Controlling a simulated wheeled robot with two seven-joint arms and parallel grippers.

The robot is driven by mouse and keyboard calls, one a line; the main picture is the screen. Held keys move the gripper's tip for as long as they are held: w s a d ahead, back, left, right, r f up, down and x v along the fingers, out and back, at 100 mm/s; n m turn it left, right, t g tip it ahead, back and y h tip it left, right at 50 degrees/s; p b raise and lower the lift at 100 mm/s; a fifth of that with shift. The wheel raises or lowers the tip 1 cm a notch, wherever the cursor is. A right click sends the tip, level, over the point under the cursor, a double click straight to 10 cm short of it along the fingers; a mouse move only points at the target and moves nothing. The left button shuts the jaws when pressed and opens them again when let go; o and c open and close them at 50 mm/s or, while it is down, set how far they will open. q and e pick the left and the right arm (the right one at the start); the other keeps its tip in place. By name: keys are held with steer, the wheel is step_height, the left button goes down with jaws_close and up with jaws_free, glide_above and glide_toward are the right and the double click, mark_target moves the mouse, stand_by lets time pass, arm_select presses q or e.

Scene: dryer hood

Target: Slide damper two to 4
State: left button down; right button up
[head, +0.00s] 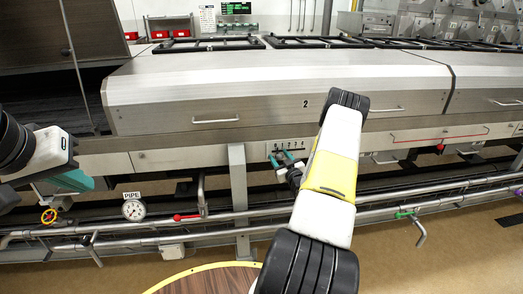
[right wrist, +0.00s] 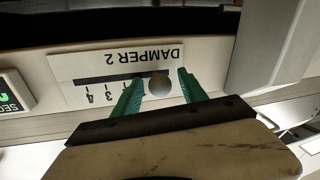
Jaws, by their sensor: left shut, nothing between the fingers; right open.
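The damper 2 panel (right wrist: 118,62) is a pale plate that appears upside down in the right wrist view, with a dark slot (right wrist: 97,78) and printed numbers. The 3 and 4 show toward the slot's left end; other numbers are hidden by a finger. The round grey knob (right wrist: 159,84) is toward the slot's right end. My right gripper (right wrist: 157,83) is open, with one green finger on each side of the knob and small visible gaps. In the head view my right gripper (head: 283,160) is at the panel. My left gripper (head: 75,181) is shut and empty at the far left.
The steel hood (head: 270,85) marked 2 is above the panel. Pipes (head: 225,218) with a gauge (head: 134,209) and a red-handled valve (head: 185,217) run below. A grey post (head: 239,190) stands left of my right gripper. A round wooden top (head: 205,282) is in front.

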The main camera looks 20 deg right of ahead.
steer(key=shift+w, duration=0.1)
jaws_close()
stand_by(1.4)
